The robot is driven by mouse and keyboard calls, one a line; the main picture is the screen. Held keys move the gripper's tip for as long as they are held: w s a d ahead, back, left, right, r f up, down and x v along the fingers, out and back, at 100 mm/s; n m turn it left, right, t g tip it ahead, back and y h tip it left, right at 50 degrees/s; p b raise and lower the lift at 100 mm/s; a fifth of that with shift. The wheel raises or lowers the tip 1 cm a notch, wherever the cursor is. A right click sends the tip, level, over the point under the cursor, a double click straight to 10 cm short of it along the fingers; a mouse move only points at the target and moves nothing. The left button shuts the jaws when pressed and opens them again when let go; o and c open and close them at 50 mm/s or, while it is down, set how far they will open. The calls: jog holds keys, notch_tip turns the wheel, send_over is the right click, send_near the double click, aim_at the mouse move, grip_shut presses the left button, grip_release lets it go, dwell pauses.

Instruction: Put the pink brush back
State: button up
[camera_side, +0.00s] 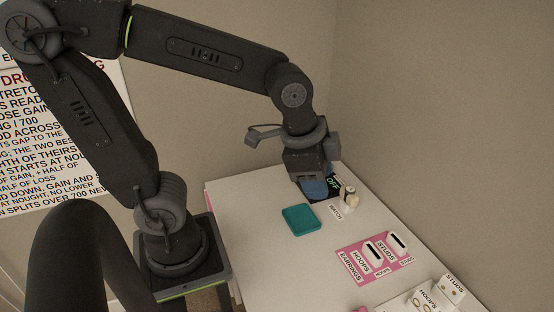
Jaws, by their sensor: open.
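My gripper (311,180) is open and points down at the back of the white table, over a blue item (316,189) and a black mat (333,188) marked OFF. Its fingertips are hard to make out, and I cannot tell whether it touches the blue item. I cannot make out a pink brush. A small pink bit (360,309) shows at the bottom edge, too cut off to identify.
A small cream and dark object (349,197) stands by a WATCH label (336,212). A teal square (299,220) lies to the left. A pink EARRINGS mat (350,263) with slotted white holders is in front. A labelled white tray (393,306) is at bottom right. Walls stand behind.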

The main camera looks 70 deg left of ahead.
jog(key=s+a+r+n+t, duration=0.1)
jog(key=s+a+r+n, duration=0.1)
jog(key=s+a+n, duration=0.2)
jog(key=shift+s+a+n+t+y, duration=0.35)
jog(key=shift+s+n, duration=0.6)
jog(key=shift+n, duration=0.85)
